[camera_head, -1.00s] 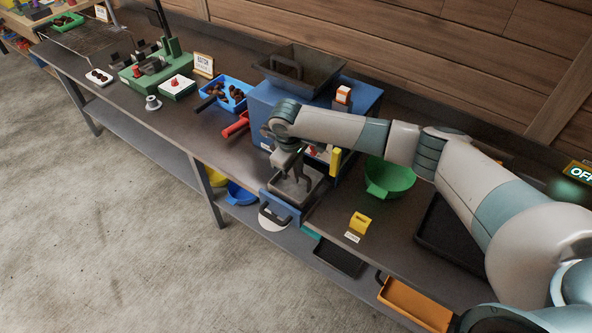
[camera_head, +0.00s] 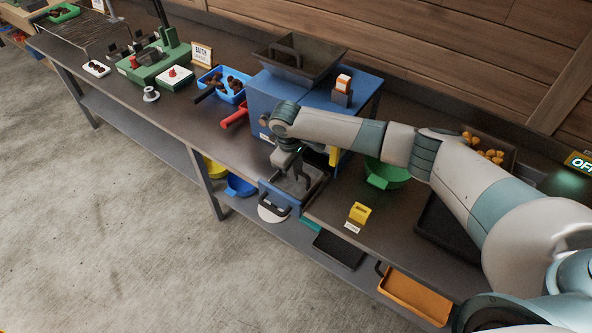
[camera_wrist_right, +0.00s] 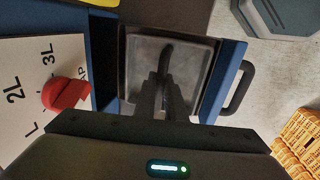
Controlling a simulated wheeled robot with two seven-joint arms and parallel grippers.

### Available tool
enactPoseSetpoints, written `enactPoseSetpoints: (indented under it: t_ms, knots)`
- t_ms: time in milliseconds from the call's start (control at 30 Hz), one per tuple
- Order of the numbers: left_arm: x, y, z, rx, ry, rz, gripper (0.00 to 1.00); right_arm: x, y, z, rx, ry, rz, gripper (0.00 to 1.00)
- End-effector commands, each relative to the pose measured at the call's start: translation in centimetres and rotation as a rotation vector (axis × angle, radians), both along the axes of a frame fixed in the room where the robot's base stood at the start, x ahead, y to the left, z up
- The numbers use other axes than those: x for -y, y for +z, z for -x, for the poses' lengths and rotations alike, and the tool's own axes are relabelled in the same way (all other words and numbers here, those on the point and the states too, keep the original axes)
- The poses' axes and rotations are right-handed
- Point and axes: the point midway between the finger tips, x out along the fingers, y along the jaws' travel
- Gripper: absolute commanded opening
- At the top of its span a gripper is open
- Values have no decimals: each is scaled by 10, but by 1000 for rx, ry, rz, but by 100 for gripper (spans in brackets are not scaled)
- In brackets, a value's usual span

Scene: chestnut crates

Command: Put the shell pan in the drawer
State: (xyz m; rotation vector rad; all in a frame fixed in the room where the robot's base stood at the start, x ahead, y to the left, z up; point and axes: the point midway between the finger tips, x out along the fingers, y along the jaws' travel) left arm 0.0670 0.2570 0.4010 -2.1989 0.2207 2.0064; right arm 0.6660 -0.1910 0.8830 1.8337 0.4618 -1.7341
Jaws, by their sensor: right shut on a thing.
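The shell pan (camera_wrist_right: 197,62) is a grey metal tray with a dark curved handle. It also shows in the head view (camera_head: 313,183). My right gripper (camera_head: 301,182) is shut on its handle, pointing down, as the right wrist view (camera_wrist_right: 166,100) also shows. The drawer (camera_head: 272,193) is pulled out of the blue machine, with a blue front and a black handle; its front wall shows in the right wrist view (camera_wrist_right: 229,75). The pan is within the drawer's outline; I cannot tell whether it rests on the drawer floor. My left gripper is not in view.
The blue machine (camera_head: 262,105) carries a dark hopper (camera_head: 300,62). A red knob (camera_wrist_right: 65,94) is beside the drawer. A green bowl (camera_head: 385,174) and a yellow block (camera_head: 360,212) stand to the right. A red scoop (camera_head: 235,117) lies left of the machine.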

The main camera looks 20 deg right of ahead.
Motion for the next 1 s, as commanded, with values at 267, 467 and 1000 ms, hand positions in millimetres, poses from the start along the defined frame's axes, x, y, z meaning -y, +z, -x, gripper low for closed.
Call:
enactPoseSetpoints:
  t_ms: [267, 467, 1000]
  knots:
    - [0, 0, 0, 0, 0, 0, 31, 0, -1, 0, 0, 0, 0, 0]
    - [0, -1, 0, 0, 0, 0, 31, 0, -3, 0, 0, 0, 0, 0]
    - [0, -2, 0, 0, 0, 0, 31, 0, -10, 0, 1, 0, -1, 29]
